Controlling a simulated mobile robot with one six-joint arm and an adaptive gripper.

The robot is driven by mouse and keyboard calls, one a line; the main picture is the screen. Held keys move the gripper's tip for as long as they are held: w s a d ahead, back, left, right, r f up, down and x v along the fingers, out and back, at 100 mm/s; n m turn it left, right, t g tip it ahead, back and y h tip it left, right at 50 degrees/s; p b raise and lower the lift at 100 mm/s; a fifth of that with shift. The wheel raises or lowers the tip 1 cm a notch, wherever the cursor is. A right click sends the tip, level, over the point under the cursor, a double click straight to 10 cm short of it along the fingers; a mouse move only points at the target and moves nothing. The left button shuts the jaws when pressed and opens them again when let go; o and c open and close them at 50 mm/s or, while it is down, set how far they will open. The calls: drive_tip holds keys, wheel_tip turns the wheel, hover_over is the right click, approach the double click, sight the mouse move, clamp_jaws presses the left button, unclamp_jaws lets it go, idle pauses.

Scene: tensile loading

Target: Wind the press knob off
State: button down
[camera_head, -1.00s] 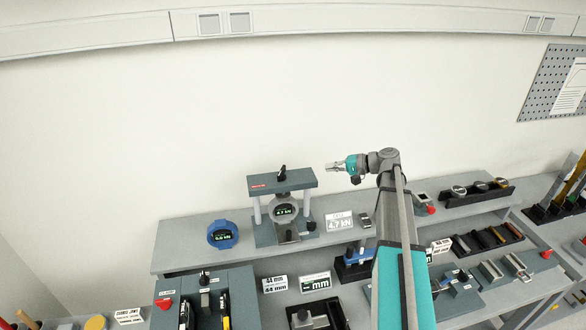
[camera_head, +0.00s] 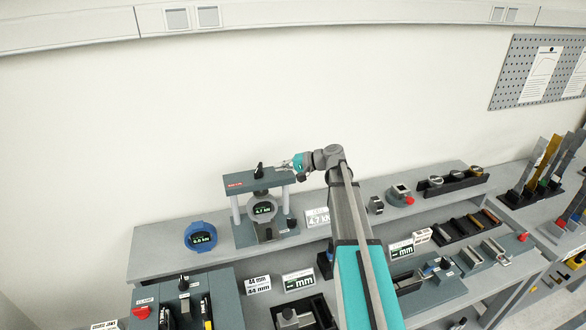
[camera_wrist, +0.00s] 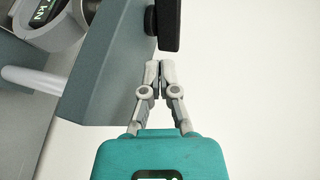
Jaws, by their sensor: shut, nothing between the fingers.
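The press has a dark grey top beam (camera_head: 262,181) on pale posts, and its black knob (camera_head: 259,169) stands on top of the beam. My gripper (camera_head: 281,167) is just right of the knob, above the beam's right end. In the wrist view my gripper (camera_wrist: 158,67) has its fingertips together with nothing between them. The black knob (camera_wrist: 168,22) is just beyond the fingertips there, and the beam (camera_wrist: 105,65) lies to the left. A small gap seems to part the fingertips from the knob.
A round gauge (camera_head: 262,210) sits inside the press. A blue ring gauge (camera_head: 201,237) stands left of it on the shelf (camera_head: 150,256). A 4.7 kN sign (camera_head: 317,217) stands to the right. Trays and fixtures fill the lower bench. The space above the press is clear.

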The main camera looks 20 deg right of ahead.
sight(261, 166)
drive_tip(key=shift+w+a, duration=0.5)
drive_tip(key=shift+a, duration=0.4)
drive_tip(key=shift+w+a, duration=0.45)
drive_tip(key=shift+a, duration=0.45)
